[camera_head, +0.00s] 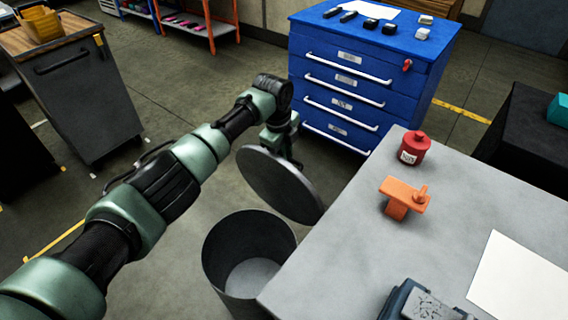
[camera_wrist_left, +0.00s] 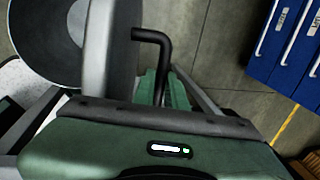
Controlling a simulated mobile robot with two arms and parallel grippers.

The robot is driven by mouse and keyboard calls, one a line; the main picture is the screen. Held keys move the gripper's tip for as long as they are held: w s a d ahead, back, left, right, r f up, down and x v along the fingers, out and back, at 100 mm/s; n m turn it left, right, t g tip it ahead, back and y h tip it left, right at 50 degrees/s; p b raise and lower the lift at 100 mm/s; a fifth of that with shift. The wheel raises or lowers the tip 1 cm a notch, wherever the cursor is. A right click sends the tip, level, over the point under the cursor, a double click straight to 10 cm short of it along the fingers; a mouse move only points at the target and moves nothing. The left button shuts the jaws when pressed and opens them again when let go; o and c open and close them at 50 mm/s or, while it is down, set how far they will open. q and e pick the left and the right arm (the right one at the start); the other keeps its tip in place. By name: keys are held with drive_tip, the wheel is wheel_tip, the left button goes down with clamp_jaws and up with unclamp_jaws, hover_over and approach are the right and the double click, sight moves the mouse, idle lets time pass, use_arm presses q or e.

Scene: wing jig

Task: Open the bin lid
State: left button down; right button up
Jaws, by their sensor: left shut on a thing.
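The bin (camera_head: 212,265) is a dark round container on the floor beside the grey table, and its mouth is uncovered down to a pale bottom. The round grey lid (camera_head: 278,186) is off the rim, steeply tilted above the bin's far right side. My left gripper (camera_head: 284,146) is behind the lid at its upper edge. In the left wrist view the lid (camera_wrist_left: 97,60) shows nearly edge-on, with a bent black handle (camera_wrist_left: 152,36) beside it. The left gripper (camera_wrist_left: 165,85) is shut on this handle; the exact contact is partly hidden. My right gripper is not in view.
The grey table (camera_head: 335,225) stands close to the bin's right, bearing a red canister (camera_head: 414,147), an orange part (camera_head: 402,194) and a white sheet (camera_head: 520,283). A blue drawer cabinet (camera_head: 345,85) stands behind. Floor left of the cabinet is clear.

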use_arm(q)
drive_tip(key=shift+w+d+f+b, duration=0.25)
drive_tip(key=shift+d+f+b, duration=0.1)
drive_tip(key=shift+f, duration=0.15)
drive_tip(key=shift+w+d+r, duration=0.1)
drive_tip(key=shift+w+d, duration=0.05)
drive_tip(key=shift+w, duration=0.05)
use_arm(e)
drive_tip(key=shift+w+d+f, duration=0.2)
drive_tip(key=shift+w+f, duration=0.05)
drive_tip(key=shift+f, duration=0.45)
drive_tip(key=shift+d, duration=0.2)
use_arm(q)
drive_tip(key=c, duration=1.5)
unclamp_jaws()
drive_tip(key=shift+o, duration=0.2)
drive_tip(key=shift+w, duration=0.15)
drive_tip(key=shift+r, duration=0.25)
drive_tip(key=v, duration=0.7)
drive_tip(key=shift+r, duration=0.3)
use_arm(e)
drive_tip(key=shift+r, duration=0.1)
